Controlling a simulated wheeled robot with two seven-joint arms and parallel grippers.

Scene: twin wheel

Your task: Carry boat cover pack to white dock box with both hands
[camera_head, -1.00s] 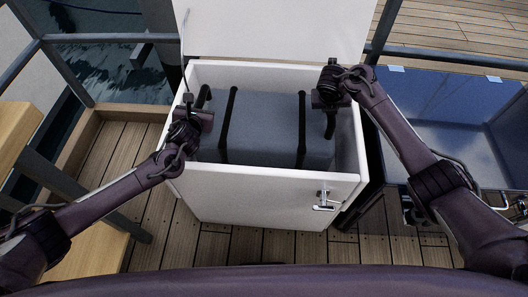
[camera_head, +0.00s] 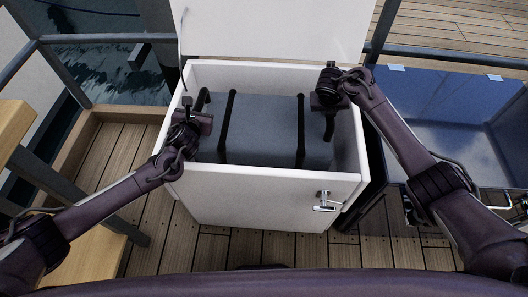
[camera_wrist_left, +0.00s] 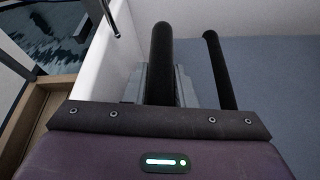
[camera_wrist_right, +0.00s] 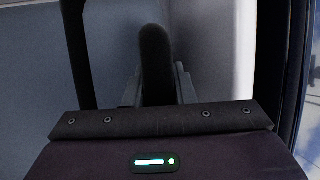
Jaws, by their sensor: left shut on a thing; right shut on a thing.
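The boat cover pack (camera_head: 262,128) is a grey block with black straps and a black handle at each end. It sits inside the open white dock box (camera_head: 262,193), below the rim in the head view. My left gripper (camera_head: 197,112) is shut on the pack's left handle (camera_wrist_left: 162,62), inside the box's left wall. My right gripper (camera_head: 328,104) is shut on the right handle (camera_wrist_right: 155,62), near the right wall. The pack's underside is hidden, so I cannot tell whether it touches the box floor.
The box lid (camera_head: 275,30) stands open at the back. A dark blue glossy chest (camera_head: 450,120) is close on the right. A wooden bench (camera_head: 95,255) is at left, and a railing (camera_head: 100,38) runs behind. Wooden deck (camera_head: 270,245) shows in front.

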